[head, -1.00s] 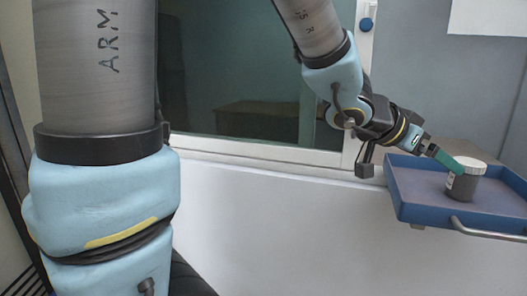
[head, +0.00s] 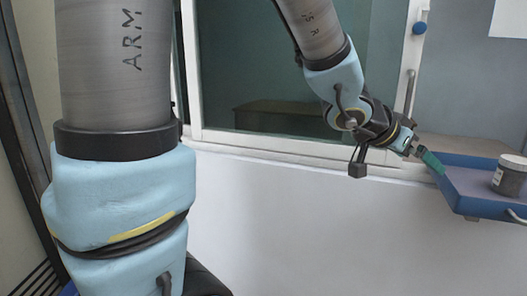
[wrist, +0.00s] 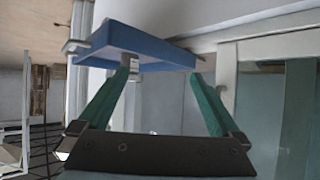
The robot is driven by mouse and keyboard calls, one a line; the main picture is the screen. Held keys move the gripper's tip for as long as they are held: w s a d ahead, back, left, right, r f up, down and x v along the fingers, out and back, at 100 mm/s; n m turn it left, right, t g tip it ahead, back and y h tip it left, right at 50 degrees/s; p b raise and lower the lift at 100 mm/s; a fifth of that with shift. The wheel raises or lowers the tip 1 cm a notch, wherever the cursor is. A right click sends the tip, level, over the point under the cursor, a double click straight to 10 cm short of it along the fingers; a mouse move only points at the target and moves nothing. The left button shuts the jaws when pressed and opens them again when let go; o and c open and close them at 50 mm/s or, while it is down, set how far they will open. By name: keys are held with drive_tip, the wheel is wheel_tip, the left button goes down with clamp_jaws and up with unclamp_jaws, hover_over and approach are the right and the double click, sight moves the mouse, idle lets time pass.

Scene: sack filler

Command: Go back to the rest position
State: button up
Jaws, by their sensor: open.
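My gripper (head: 432,161) is at the right of the head view, with green fingers near the left edge of a blue tray (head: 460,200). In the wrist view my gripper (wrist: 165,85) has its two green fingers spread apart with nothing held between them. A grey jar with a white lid (head: 509,176) stands upright in the tray at the right edge of the head view, apart from my fingers. The blue tray also shows in the wrist view (wrist: 140,42), beyond the fingertips. The jar cannot be made out in the wrist view.
A window with a white frame (head: 300,150) is behind my arm, with a handle (head: 410,92) and a blue knob (head: 419,28). A plain white wall (head: 300,215) lies below it.

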drive_tip(key=w+a+f+n+t+y, duration=0.1)
drive_tip(key=w+a+f+n+y, duration=0.2)
drive_tip(key=a, duration=0.4)
drive_tip(key=w+a+f+n+t+y, duration=0.1)
drive_tip(key=w+a+f+n+y, duration=0.2)
drive_tip(key=a, duration=0.5)
drive_tip(key=w+a+f+n+y, duration=0.2)
drive_tip(key=w+a+f, duration=0.15)
drive_tip(key=a, duration=0.35)
drive_tip(key=s+a+f+n+g+y, duration=0.1)
drive_tip(key=s+a+f+n+g, duration=0.1)
drive_tip(key=a, duration=0.5)
drive_tip(key=s+a+f+n+g+y, duration=0.1)
drive_tip(key=s+a+f+n+g, duration=0.1)
drive_tip(key=s+a, duration=0.3)
drive_tip(key=a+f, duration=0.1)
drive_tip(key=a, duration=0.1)
drive_tip(key=shift+s+a+f+n+g+y, duration=0.2)
drive_tip(key=shift+a+f+n+g+y, duration=0.1)
drive_tip(key=shift+f+n, duration=0.1)
